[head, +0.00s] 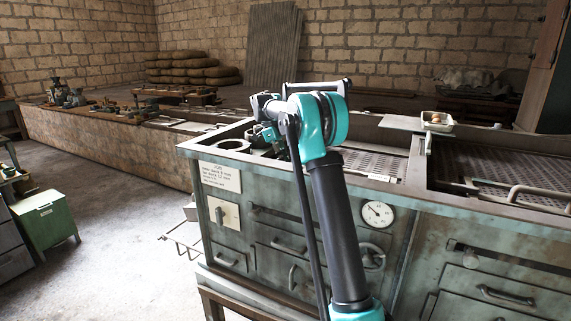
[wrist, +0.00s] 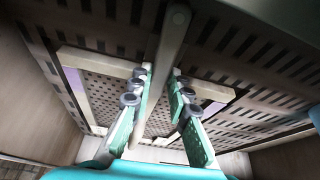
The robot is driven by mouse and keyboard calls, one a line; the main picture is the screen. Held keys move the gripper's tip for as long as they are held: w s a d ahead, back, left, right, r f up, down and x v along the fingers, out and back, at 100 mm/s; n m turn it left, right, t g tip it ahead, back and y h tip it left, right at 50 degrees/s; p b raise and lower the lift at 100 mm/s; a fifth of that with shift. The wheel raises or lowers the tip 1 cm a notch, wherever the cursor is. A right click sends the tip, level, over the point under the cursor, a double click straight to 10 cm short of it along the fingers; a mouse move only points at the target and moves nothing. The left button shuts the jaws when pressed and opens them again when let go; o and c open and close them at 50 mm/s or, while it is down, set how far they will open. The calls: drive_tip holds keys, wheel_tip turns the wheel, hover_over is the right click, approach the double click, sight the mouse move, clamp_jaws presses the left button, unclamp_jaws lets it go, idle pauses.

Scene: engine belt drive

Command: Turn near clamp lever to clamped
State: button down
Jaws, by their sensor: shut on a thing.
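In the wrist view my gripper (wrist: 159,84) has its two green fingers on either side of a long grey bar. This bar, which looks like the near clamp lever (wrist: 172,42), has a rounded end at the top of the picture and runs down between the fingers. My gripper is shut on it. Behind the bar is a perforated plate (wrist: 108,88) with a pale frame. In the head view my arm stands in front of the green metal bench (head: 345,245) and hides much of the work area. I cannot make out the lever there.
A round ring-shaped part (head: 233,145) sits on the bench's left end. A perforated tray (head: 375,163) lies right of my arm. A white gauge (head: 378,214) and a handwheel (head: 371,257) stick to the bench front. A small bowl (head: 437,120) stands behind.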

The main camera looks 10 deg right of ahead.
drive_tip(key=shift+m, duration=0.4)
drive_tip(key=c, duration=1.4)
unclamp_jaws()
drive_tip(key=shift+c, duration=0.2)
drive_tip(key=v, duration=1.2)
drive_tip(key=shift+w, duration=0.15)
